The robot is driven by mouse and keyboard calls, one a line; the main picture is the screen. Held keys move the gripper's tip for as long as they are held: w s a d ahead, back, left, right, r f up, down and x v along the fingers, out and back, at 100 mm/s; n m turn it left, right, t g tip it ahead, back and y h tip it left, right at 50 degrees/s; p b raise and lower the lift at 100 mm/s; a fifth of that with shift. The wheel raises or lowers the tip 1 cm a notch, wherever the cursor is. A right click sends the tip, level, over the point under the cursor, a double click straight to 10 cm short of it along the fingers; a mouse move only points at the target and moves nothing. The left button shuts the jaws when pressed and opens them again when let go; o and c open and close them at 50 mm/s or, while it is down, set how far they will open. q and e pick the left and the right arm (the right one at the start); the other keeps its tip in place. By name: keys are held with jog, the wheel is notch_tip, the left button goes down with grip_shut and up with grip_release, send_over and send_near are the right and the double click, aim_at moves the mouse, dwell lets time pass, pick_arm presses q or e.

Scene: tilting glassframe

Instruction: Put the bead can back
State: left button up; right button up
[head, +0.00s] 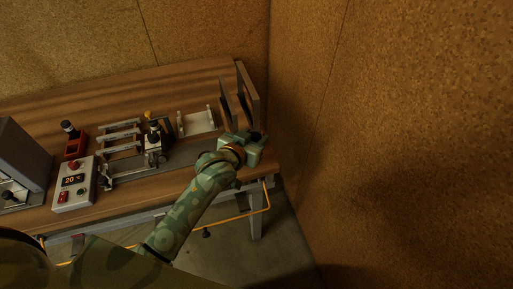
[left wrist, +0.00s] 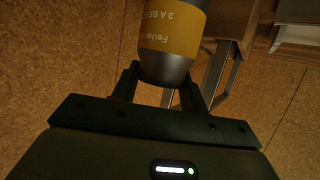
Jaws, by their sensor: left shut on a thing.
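The bead can, a metal can with a yellow label (left wrist: 172,28), is between the fingers of my left gripper (left wrist: 163,88) in the left wrist view. The label's print appears upside down there, and the can's far end is cut off by the picture edge. In the head view my left gripper (head: 259,143) is at the right end of the wooden bench, beside the upright dark panels. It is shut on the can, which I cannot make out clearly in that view. My right gripper is not in view.
The wooden bench (head: 130,88) holds upright panels (head: 247,90), a white cradle (head: 198,122), a metal frame fixture (head: 118,140), a red bin (head: 75,148), a control box (head: 75,186) and a grey cabinet (head: 22,155). A brown wall (head: 400,120) stands close on the right.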

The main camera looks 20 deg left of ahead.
pick_arm(q)
jog(key=shift+w+d+f, duration=0.1)
jog(key=shift+w+f, duration=0.3)
jog(key=shift+f, duration=0.15)
notch_tip(320, 180, down, 3)
jog(key=shift+w+r+b, duration=0.15)
jog(key=shift+b, duration=0.55)
jog(key=shift+f, duration=0.25)
jog(key=shift+f, duration=0.15)
jog(key=o, duration=1.1)
